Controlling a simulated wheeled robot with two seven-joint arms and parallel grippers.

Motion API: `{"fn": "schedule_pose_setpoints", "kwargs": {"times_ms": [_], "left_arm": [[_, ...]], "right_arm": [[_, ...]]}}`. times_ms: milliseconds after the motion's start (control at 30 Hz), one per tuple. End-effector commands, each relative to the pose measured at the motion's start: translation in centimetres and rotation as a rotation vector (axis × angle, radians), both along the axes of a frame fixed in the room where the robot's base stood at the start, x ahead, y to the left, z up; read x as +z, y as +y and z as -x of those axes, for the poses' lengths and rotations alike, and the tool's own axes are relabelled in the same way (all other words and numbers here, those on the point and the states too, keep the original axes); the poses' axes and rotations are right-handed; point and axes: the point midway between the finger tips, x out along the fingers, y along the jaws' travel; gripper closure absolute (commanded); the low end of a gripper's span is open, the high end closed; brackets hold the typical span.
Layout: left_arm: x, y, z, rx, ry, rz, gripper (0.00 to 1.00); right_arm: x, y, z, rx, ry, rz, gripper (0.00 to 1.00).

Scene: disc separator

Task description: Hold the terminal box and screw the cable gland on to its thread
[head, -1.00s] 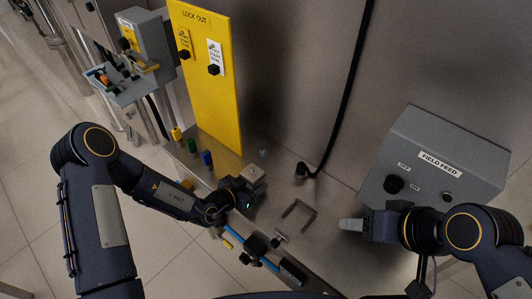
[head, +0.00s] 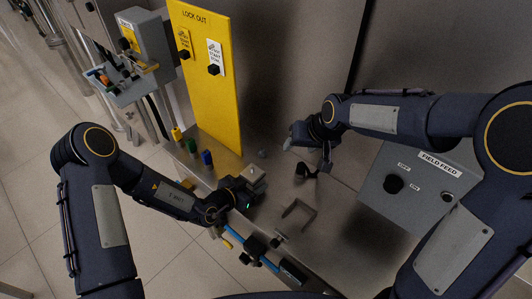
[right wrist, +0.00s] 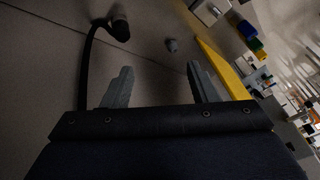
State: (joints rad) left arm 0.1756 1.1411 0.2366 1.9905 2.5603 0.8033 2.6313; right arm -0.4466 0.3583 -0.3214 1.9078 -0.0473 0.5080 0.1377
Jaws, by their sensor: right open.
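The terminal box (head: 254,175), a small pale block, is at the tip of my left gripper (head: 245,186), which looks shut on it above the steel shelf. The box also shows at the top of the right wrist view (right wrist: 207,10). A small grey piece, likely the cable gland (head: 262,153), rests apart on the shelf beyond the box. In the right wrist view the gland (right wrist: 171,45) lies ahead of and between my open, empty right fingers (right wrist: 160,78). In the head view my right gripper (head: 289,143) is to the right of the gland. The box's thread cannot be made out.
A black cable end (head: 302,170) stands close below my right gripper. A U-shaped bracket (head: 299,213) is nearer the front. Yellow, green and blue pieces (head: 191,146) line the shelf to the left, by the yellow lock-out board (head: 210,75). The field feed box (head: 415,185) is at right.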

Motion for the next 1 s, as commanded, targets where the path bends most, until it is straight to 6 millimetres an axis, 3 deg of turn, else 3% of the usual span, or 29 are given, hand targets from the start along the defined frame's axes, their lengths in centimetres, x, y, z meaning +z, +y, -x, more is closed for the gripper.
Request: {"fn": "schedule_pose_setpoints", "kwargs": {"times_ms": [100,300,500,667,1000], "left_arm": [[-0.4,0.1,0.2,-0.002,0.009,-0.004,0.90],[-0.4,0.1,0.2,-0.001,0.010,-0.005,0.90],[-0.5,0.1,0.2,-0.001,0.010,-0.005,0.90],[-0.5,0.1,0.2,0.000,0.012,-0.005,0.90],[-0.5,0.1,0.2,-0.001,0.013,-0.006,0.90]], "right_arm": [[-2.9,2.6,-3.8,0.040,-0.031,0.085,0.46],[-6.4,6.1,-7.9,0.099,-0.098,0.189,0.46],[-7.9,7.8,-9.5,0.132,-0.135,0.236,0.46],[-8.8,8.1,-10.1,0.135,-0.140,0.242,0.46],[-13.0,8.4,-12.4,0.133,-0.137,0.240,0.46]]}}
